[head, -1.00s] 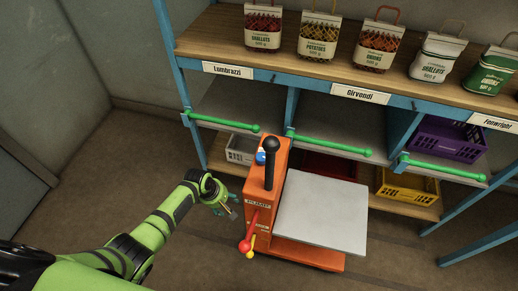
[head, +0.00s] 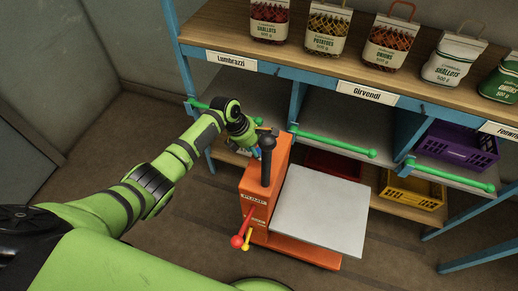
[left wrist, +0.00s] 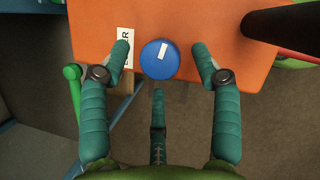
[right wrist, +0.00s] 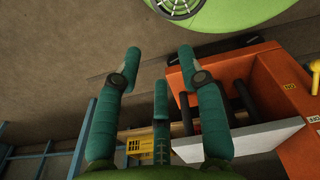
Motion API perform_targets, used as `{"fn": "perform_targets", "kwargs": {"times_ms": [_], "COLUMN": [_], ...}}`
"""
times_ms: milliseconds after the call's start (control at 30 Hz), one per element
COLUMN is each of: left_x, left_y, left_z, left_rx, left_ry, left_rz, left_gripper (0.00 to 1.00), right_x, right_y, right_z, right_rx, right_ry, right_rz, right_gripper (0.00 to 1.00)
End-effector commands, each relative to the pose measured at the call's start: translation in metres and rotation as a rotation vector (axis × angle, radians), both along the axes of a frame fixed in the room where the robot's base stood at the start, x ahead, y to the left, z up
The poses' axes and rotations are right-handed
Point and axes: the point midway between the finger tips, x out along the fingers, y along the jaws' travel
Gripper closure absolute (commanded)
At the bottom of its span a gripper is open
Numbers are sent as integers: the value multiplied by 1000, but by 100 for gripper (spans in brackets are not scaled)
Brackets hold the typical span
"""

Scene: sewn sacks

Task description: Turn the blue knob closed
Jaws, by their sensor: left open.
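The blue knob (left wrist: 156,66) sits on the orange machine (left wrist: 200,25), beside a white label partly covered by a finger. Its white mark points up and slightly right in the left wrist view. My left gripper (left wrist: 160,53) is open, with one finger on each side of the knob and a gap on both sides. In the head view my left gripper (head: 254,136) is at the far left side of the machine (head: 262,205), behind the black-knobbed post, and largely hides the knob.
A black-knobbed post (head: 267,165) rises close to my left gripper. Red (head: 237,241) and yellow levers stick out in front. A grey plate (head: 320,212) extends right. Behind stands a shelf with green rails (head: 338,146), sacks, a yellow crate (head: 410,190) and a purple crate (head: 458,147).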

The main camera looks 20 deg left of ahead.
Motion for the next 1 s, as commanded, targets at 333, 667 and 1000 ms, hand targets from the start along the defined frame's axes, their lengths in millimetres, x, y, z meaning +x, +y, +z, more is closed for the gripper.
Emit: {"fn": "perform_targets", "kwargs": {"times_ms": [333, 667, 1000], "left_x": [3, 3, 3], "left_y": [-4, -5, -8], "left_z": [-12, -11, -10], "left_rx": [1, -1, -7], "left_ry": [-1, -2, -2], "left_rz": [-1, -2, -50], "left_gripper": [36, 90, 90], "right_x": [5, 7, 8], "right_y": [-9, -12, -11], "right_z": [-2, -2, 0], "right_rx": [-11, -15, -14], "right_ry": [-7, -9, -10], "right_rz": [4, 0, 0], "right_gripper": [60, 60, 60]}}
